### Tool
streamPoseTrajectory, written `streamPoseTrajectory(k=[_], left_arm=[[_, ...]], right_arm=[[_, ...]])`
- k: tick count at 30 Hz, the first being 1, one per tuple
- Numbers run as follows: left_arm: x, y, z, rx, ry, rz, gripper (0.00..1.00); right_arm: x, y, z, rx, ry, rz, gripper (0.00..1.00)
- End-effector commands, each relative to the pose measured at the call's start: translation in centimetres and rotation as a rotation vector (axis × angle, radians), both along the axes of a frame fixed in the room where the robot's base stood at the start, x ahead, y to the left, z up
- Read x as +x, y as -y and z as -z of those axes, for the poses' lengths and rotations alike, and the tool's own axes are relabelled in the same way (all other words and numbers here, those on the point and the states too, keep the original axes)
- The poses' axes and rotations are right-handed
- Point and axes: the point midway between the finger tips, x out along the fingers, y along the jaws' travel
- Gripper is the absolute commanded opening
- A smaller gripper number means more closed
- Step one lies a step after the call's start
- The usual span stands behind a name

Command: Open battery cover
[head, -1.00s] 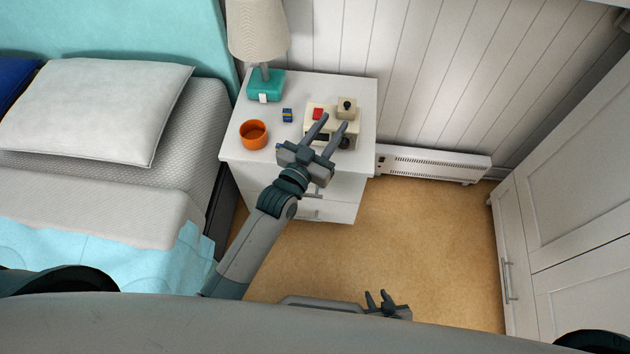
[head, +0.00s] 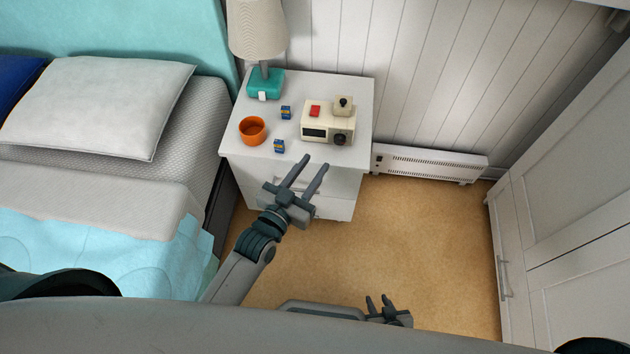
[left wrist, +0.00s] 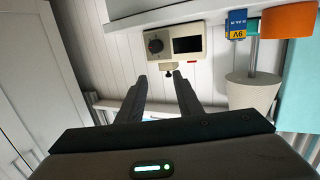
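A cream clock radio (head: 328,128) sits on the nightstand, with a dark display, a black front knob and a red button on top. A cream block with a black knob (head: 343,104) is at its back right corner. I cannot tell which part is the battery cover. The radio also shows inverted in the left wrist view (left wrist: 178,44), beyond the fingertips. My left gripper (head: 313,163) is open and empty, in front of the nightstand edge, apart from the radio. My right gripper (head: 378,300) is open and empty, low at the bottom.
Two blue and yellow batteries (head: 279,147) (head: 286,112) stand on the nightstand (head: 235,148), left of the radio. An orange cup (head: 252,131) and a teal-based lamp (head: 265,84) are farther left. A bed flanks the left; a heater (head: 430,163) is right.

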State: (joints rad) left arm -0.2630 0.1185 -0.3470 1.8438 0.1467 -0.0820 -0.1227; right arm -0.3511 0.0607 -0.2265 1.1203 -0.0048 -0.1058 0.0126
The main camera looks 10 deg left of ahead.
Motion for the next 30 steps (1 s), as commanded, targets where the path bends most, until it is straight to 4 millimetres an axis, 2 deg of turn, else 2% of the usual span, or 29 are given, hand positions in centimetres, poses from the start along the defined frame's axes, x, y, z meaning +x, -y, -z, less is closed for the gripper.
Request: streamPoseTrajectory(k=[7, 26, 30], left_arm=[[-0.2, -0.3, 1.4, 0.010, -0.030, -0.006, 0.32], [-0.2, -0.3, 1.6, 0.012, -0.033, -0.006, 0.32], [-0.4, -0.5, 2.4, 0.019, -0.053, -0.009, 0.32]], right_arm=[[0.1, 0.0, -0.3, 0.000, 0.001, 0.000, 0.31], [0.0, 0.0, -0.3, 0.000, 0.001, 0.000, 0.31], [0.0, 0.0, -0.5, -0.001, -0.002, 0.001, 0.31]])
